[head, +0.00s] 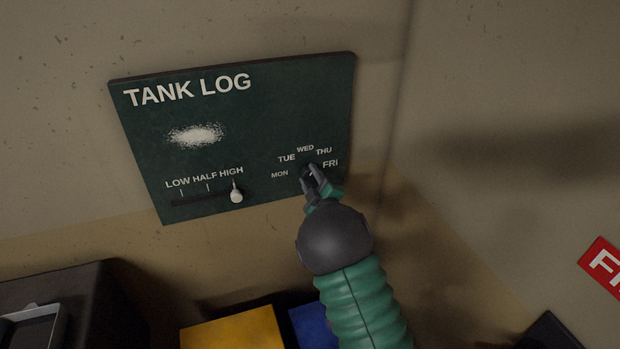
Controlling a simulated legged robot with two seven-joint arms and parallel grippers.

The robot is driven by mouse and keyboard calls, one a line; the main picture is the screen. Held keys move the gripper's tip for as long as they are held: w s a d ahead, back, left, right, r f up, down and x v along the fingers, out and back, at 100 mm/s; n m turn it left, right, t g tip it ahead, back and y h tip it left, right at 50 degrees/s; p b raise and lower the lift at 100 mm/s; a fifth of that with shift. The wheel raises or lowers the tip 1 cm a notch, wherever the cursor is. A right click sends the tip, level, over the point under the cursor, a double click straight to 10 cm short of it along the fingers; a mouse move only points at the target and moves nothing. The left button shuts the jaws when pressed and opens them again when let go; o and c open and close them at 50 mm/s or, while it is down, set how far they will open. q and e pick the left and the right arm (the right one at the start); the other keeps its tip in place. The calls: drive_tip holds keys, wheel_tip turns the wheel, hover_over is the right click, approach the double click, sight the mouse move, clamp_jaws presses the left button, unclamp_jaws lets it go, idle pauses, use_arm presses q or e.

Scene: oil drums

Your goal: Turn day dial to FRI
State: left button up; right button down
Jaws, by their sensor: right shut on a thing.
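The dark green TANK LOG board (260,115) is fixed to the wall in the head view. The day labels MON, TUE, WED, THU and FRI (330,163) form an arc at its lower right. My right gripper (309,172) is at the centre of this arc, shut on the day dial (307,169). The dial is mostly hidden by the fingers, and I cannot tell which day it points to. My left gripper is not in view.
A slider with a white knob (236,195) sits at HIGH on the board, left of the dial. Below are a dark box (75,300), a yellow object (232,330) and a blue object (312,325). A red sign (603,265) is at the right.

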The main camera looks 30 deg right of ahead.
drive_tip(key=shift+f, duration=0.2)
